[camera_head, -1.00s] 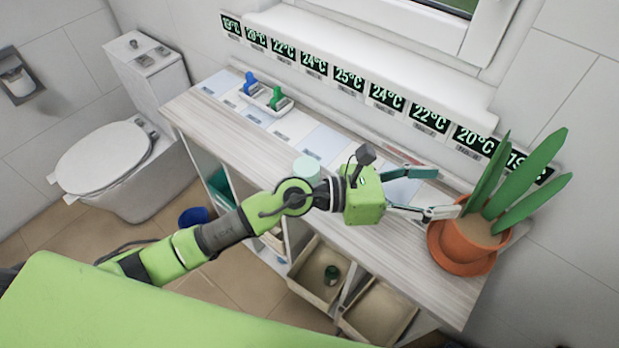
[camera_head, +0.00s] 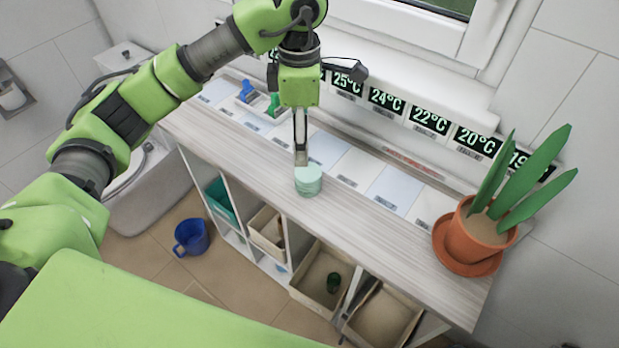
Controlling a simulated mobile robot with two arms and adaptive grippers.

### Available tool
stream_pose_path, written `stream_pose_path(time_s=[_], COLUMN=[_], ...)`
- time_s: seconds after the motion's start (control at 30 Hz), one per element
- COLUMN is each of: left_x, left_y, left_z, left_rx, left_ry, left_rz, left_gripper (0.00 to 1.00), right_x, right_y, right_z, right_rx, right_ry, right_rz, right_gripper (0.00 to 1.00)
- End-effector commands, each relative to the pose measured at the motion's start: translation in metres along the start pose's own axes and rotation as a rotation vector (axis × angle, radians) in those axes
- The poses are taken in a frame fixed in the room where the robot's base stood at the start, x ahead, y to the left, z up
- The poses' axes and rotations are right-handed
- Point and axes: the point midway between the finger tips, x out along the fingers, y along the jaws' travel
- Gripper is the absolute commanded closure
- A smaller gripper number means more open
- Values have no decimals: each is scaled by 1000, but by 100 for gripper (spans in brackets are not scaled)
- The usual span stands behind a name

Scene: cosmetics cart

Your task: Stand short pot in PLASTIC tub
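A short, pale mint-green round pot (camera_head: 308,181) stands upright on the wooden top of the cart, near its front edge. My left gripper (camera_head: 301,158) points down right at the pot's back rim. Its fingers are seen edge-on and overlap, so their opening and any contact with the pot cannot be made out. In the shelf below are a teal tub (camera_head: 219,200) at the left, a beige bin (camera_head: 262,228) beside it, and two more beige bins (camera_head: 303,290) (camera_head: 352,325) to the right. Their materials are hard to tell. My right gripper is out of view.
A dark green jar (camera_head: 333,282) is in the third bin. A potted plant (camera_head: 478,228) stands at the right end of the top. Blue and green bottles (camera_head: 248,86) stand at the back left. A blue bucket (camera_head: 191,237) is on the floor. The top's right half is mostly clear.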

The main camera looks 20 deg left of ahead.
Motion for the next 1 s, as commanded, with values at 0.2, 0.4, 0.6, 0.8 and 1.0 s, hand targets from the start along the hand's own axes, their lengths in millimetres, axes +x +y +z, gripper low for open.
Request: stream_pose_path(time_s=[0.2,0.4,0.6,0.8,1.0], left_x=[44,66,82,112,122], left_y=[-2,-1,-1,0,1], left_z=[1,2,6,11,11], left_rx=[2,3,4,3,4], left_ry=[0,-3,-2,-3,-4], left_rz=[-6,-3,-6,-6,-2], left_gripper=[40,40,40,40,40], right_x=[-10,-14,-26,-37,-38], right_y=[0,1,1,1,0], right_z=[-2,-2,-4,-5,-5], right_rx=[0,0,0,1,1], right_ry=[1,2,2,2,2], right_rz=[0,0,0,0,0], right_gripper=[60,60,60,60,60])
